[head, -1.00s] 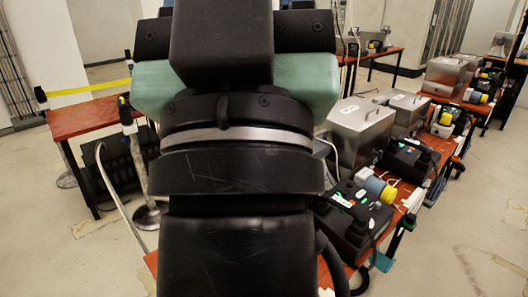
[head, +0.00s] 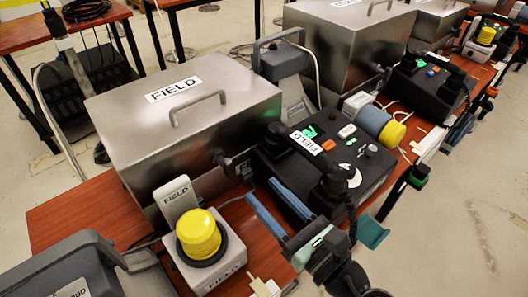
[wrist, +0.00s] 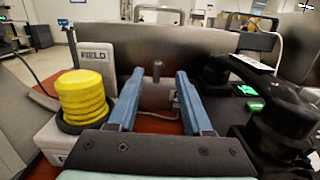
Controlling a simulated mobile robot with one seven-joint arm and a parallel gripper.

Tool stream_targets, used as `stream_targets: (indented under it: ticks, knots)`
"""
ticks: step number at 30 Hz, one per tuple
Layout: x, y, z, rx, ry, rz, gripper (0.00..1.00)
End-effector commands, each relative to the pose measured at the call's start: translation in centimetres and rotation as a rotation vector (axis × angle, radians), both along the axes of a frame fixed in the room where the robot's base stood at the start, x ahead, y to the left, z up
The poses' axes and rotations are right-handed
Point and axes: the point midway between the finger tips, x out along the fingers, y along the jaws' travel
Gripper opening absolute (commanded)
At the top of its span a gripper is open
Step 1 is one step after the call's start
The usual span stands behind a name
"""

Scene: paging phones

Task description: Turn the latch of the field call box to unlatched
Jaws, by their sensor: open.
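The field call box is a silver metal box (head: 120,130) with a FIELD label and a handle on its lid. Its latch (head: 222,160), a small dark knob, sticks out from the front face. In the wrist view the latch (wrist: 157,70) stands upright in the gap between the finger tips, with the box face (wrist: 210,50) behind. My gripper (head: 261,190) has two blue fingers, apart and empty, pointing at the box front. In the wrist view my gripper (wrist: 159,74) frames the latch; whether the fingers reach around it I cannot tell.
A yellow beacon (head: 199,235) on a white FIELD base stands left of my gripper. A black FIELD phone unit (head: 325,155) with a dark handset is close on the right. Another metal box (head: 345,45) stands behind. A bare table strip (head: 75,215) shows at left.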

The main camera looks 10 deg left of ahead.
Motion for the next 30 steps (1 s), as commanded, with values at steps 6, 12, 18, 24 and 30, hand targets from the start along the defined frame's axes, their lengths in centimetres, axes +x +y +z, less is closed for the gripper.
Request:
stream_targets:
  ticks: [6,12,18,24,30]
  knots:
    - [-0.3,0.8,-2.7,-0.062,0.023,0.029,0.5]
    - [1.9,3.6,-2.6,-0.058,0.021,0.03,0.5]
    - [4.5,7.0,-2.6,-0.059,0.02,0.03,0.5]
    - [6.4,9.3,-2.6,-0.058,0.021,0.027,0.5]
    - [7.2,10.3,-2.5,-0.058,0.022,0.026,0.5]
